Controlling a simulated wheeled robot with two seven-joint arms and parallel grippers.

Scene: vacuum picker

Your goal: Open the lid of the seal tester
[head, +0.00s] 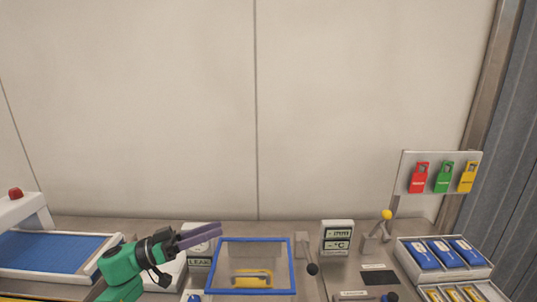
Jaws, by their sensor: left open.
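The seal tester's lid (222,252) is a clear pane in a blue frame at the bottom centre of the head view. It appears to lie down over the tester, and a yellow item (252,279) shows through it. My left gripper (220,230), green arm with purple fingers, is open and empty. Its fingertips point right, beside the lid's far left corner in the picture. I cannot tell whether they touch the frame. A small display box (200,262) stands left of the lid, partly behind my gripper. My right gripper is not in view.
A lever with a dark knob (312,269) and a display (337,238) stand right of the lid. Farther right are a yellow-knobbed lever (386,215), trays of blue packs (423,254) and hanging tags (443,177). A blue conveyor (50,250) lies at the left.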

